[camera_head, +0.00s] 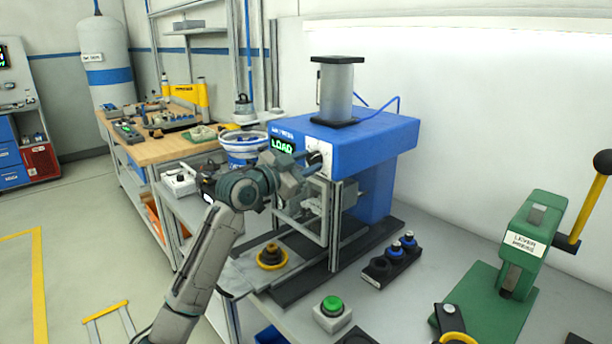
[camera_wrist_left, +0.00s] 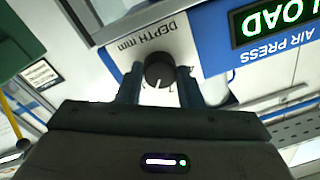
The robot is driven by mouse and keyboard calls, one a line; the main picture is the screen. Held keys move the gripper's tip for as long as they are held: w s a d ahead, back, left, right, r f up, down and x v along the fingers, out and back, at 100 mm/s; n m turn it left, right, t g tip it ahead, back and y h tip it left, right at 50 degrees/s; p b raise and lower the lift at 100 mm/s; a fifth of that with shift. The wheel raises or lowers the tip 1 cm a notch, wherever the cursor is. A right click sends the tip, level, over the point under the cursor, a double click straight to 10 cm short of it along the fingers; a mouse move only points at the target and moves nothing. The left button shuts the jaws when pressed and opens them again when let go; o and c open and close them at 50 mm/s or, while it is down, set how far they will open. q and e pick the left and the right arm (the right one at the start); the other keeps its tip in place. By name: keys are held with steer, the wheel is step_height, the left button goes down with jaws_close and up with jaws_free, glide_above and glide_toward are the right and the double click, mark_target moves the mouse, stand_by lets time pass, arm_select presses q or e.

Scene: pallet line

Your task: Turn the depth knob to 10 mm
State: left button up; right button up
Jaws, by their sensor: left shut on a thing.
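The black depth knob (camera_wrist_left: 158,71) sits on a white plate (camera_wrist_left: 160,38) lettered "DEPTH mm", upside down in the left wrist view. A white pointer line on the knob points toward the bottom of that view; the scale numbers are too small or hidden to read. My left gripper (camera_wrist_left: 159,88) has one finger on each side of the knob and is shut on it. In the head view my left gripper (camera_head: 311,167) reaches the front of the blue air press (camera_head: 375,135) and covers part of the plate. My right gripper is not in view.
A green display (camera_head: 283,145) reading "LOAD" is beside the plate. Below are a metal guard frame (camera_head: 336,225) and a yellow-ringed part (camera_head: 271,256). A green button (camera_head: 332,307), a dark holder with blue-topped parts (camera_head: 378,270) and a green lever press (camera_head: 520,245) stand to the right.

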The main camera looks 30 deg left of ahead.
arm_select(q)
steer(key=shift+f+m+b, duration=0.15)
steer(key=shift+m+b, duration=0.45)
steer(key=shift+m, duration=0.2)
steer(key=shift+m+b, duration=0.7)
steer(key=shift+m, duration=0.4)
steer(key=shift+r+m, duration=0.2)
steer(key=shift+m, duration=0.2)
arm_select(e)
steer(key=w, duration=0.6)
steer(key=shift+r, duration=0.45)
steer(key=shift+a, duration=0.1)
arm_select(q)
steer(key=o, duration=1)
